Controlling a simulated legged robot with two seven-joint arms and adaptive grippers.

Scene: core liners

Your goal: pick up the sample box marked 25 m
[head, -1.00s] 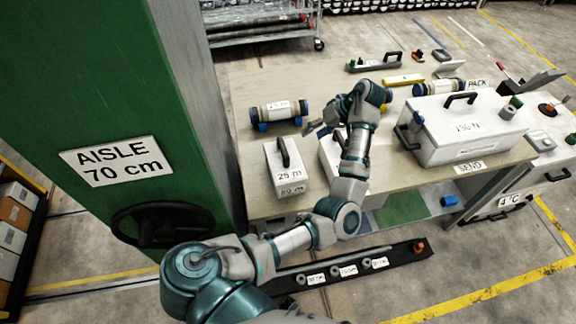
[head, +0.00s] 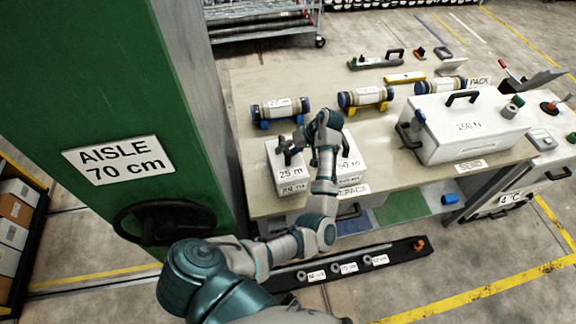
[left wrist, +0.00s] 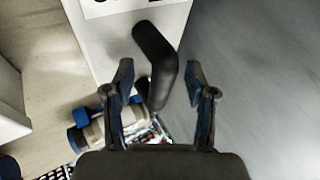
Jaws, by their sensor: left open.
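The white sample box marked 25 m (head: 287,176) stands on the table at its left end, near the green column. Its black handle shows in the left wrist view (left wrist: 157,60), rising between my open fingers, with part of the white box wall (left wrist: 105,38) behind it. My left gripper (head: 291,147) is over the top of this box; in the left wrist view its two fingers (left wrist: 160,98) are apart, one on each side of the handle. I cannot tell whether they touch it. The 50 m box (head: 349,170) stands just to the right, partly behind my arm. My right gripper is not in view.
A green column (head: 120,90) with an AISLE 70 cm sign and a black handwheel stands close on the left. Core tubes on cradles (head: 281,109) lie behind the boxes. A large white box marked 150 N (head: 465,130) stands on the right. A black rack (head: 350,265) lies in front.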

